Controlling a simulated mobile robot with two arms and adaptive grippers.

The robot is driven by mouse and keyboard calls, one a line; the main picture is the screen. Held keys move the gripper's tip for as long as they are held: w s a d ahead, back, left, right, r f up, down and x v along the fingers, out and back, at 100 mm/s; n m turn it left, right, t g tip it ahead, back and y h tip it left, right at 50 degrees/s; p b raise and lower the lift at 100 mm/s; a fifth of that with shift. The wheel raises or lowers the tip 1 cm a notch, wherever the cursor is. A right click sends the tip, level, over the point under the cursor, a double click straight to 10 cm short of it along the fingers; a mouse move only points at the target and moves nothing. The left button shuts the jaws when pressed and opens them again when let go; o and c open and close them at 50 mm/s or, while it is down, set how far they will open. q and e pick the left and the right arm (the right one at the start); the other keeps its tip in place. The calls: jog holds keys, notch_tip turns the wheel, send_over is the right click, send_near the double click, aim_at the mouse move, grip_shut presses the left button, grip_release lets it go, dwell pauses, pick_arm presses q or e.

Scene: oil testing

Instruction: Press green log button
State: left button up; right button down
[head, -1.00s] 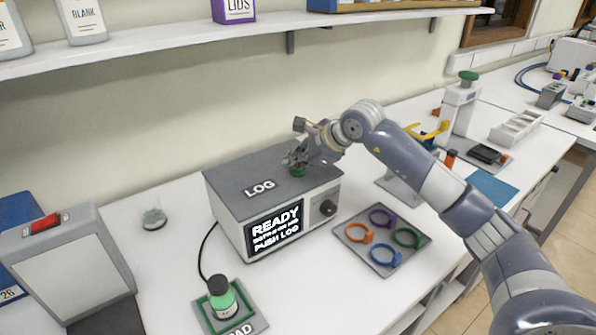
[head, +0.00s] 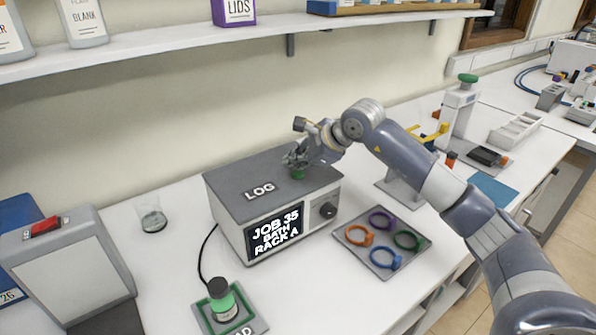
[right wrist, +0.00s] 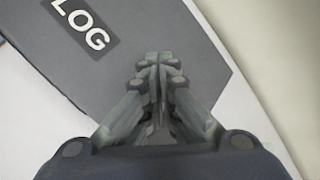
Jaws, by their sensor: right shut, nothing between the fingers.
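The grey and white log box (head: 225,198) stands on the bench, with a LOG label on its top. Its screen (head: 274,228) reads "JOB 35 BATH RACK A". The green log button (head: 297,175) shows partly under my right gripper (head: 295,163) on the box top. My right gripper points down and is shut and empty, its tips at or just above the button; I cannot tell whether they touch. In the right wrist view the shut fingers (right wrist: 158,62) lie over the box top beside the LOG label (right wrist: 86,24), and they hide the button. My left gripper is not in view.
A bottle with green liquid (head: 222,300) stands on a pad in front of the box. A tray of coloured rings (head: 352,238) lies to its right. A glass beaker (head: 153,218) and a grey device (head: 75,255) are to the left. A shelf (head: 180,48) runs above.

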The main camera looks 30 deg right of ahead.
aim_at(296, 175)
jog(key=shift+r, duration=0.3)
jog(key=shift+r+p, duration=1.55)
jog(key=shift+r, duration=1)
jog(key=shift+f, duration=0.15)
